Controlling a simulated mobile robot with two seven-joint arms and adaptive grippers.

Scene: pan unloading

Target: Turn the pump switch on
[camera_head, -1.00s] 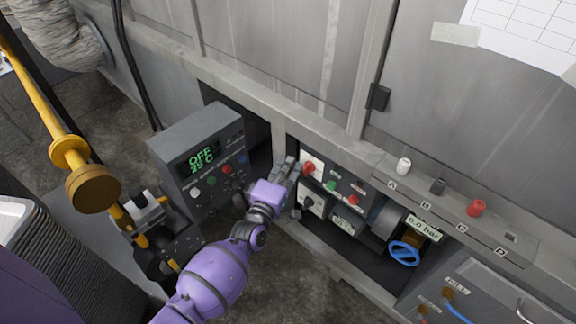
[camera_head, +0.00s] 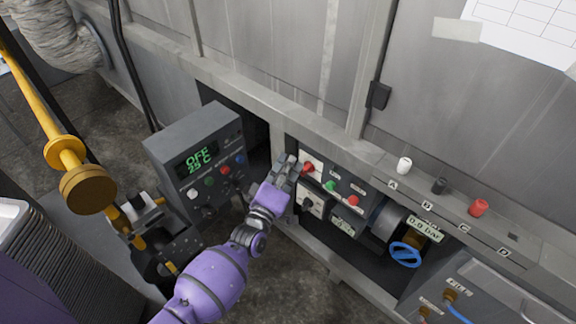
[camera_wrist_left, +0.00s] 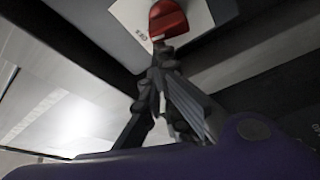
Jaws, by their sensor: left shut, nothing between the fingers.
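A red rotary switch (camera_head: 308,168) sits on a white plate on the recessed control panel. Below it a black knob (camera_head: 308,204) sits on another white plate. Small labels are too blurred to tell which one is the pump switch. My left gripper (camera_head: 290,165) is shut and empty, with its fingertips just left of the red switch. In the left wrist view the closed fingertips (camera_wrist_left: 160,52) are right below the red switch (camera_wrist_left: 168,18); I cannot tell whether they touch. My right gripper is not in view.
A green button (camera_head: 331,186) and a red button (camera_head: 352,200) are right of the switches. A grey box (camera_head: 197,158) reading "OFF 25 C" stands left of my arm. A ledge runs above the panel.

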